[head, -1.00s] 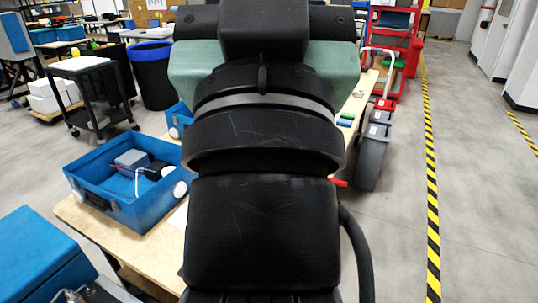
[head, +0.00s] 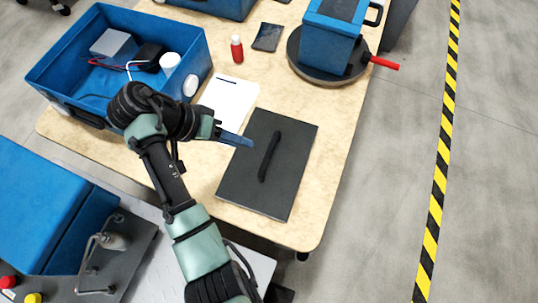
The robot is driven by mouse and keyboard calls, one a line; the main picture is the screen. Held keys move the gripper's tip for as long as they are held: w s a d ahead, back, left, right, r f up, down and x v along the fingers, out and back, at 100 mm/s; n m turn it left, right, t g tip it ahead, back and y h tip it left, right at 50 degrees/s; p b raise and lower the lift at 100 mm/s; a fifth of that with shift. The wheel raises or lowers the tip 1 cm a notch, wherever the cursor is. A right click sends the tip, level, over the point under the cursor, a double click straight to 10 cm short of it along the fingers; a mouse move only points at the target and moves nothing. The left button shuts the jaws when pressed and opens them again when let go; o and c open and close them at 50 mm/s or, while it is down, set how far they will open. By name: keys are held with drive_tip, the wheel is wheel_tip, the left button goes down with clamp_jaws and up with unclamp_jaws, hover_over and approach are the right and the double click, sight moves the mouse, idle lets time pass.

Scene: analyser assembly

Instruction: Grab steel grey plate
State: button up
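A dark grey flat plate (head: 290,138) with a black bar handle (head: 270,157) lies on the near right part of the wooden table. My gripper (head: 250,142) is over the plate's upper left edge, left of the handle. Its blue finger points at the handle with a gap between them. I cannot tell whether it touches the plate. Its fingers show edge-on, so I cannot tell whether they are apart.
A blue open box (head: 60,85) with parts inside stands left on the table (head: 300,232). A white sheet (head: 229,97), a red bottle (head: 237,48) and a blue unit on a round base (head: 330,70) with a red handle stand behind. Blue equipment (head: 45,205) is at the near left.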

sight(268, 150)
drive_tip(key=x, duration=1.2)
drive_tip(key=shift+d+r+p, duration=0.1)
drive_tip(key=shift+p, duration=0.25)
clamp_jaws()
idle(0.7)
drive_tip(key=shift+w+r, duration=0.15)
